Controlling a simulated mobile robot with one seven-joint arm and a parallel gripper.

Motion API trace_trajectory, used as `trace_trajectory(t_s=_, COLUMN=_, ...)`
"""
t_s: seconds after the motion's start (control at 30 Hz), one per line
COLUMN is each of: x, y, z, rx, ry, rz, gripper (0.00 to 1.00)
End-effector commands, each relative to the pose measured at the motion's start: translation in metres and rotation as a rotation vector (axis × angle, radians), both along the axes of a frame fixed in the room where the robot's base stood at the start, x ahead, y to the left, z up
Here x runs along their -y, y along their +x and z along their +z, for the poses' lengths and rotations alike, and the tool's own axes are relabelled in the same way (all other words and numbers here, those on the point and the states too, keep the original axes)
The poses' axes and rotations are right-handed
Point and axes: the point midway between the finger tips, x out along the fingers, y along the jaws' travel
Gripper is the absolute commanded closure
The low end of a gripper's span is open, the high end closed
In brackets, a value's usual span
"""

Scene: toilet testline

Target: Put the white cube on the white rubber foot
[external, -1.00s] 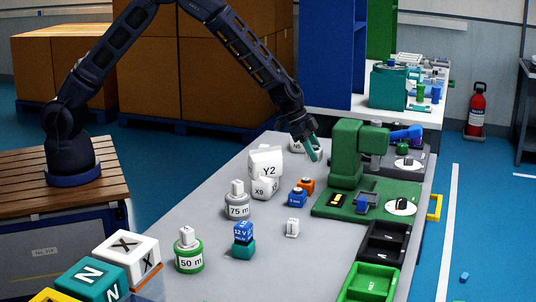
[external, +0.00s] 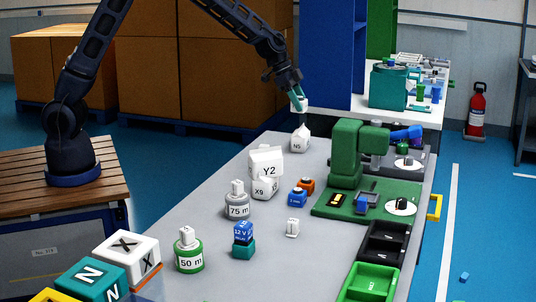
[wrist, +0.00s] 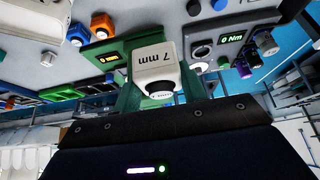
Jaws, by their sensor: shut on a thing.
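My gripper (external: 297,98) is raised above the far end of the grey table. It is shut on a white cube (wrist: 155,66) marked "7 mm", which sits between the green fingers in the wrist view. The held cube shows as a small white shape (external: 299,106) in the external view. Below it on the table stands a white piece marked N5 (external: 300,145) with a narrow top, apart from the cube. White pieces marked Y2 (external: 266,161) and X9 (external: 264,188) stand nearer. I cannot tell which white item is the rubber foot.
A green machine (external: 347,155) stands to the right on its green base. A grey weight marked 75 m (external: 237,205), a green-ringed weight (external: 189,253) and a small white block (external: 292,228) stand nearer. A black tray (external: 383,243) and green tray (external: 368,283) line the right edge.

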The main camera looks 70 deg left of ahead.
Motion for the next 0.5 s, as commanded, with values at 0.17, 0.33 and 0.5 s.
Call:
trace_trajectory(t_s=0.17, x=-0.074, y=-0.014, z=0.012, rx=0.001, ry=0.0, rz=0.007, gripper=0.84)
trace_trajectory(t_s=0.33, x=-0.129, y=-0.031, z=0.021, rx=0.002, ry=-0.003, rz=0.005, gripper=0.84)
trace_trajectory(t_s=0.5, x=-0.162, y=-0.045, z=0.026, rx=0.005, ry=-0.006, rz=0.002, gripper=0.84)
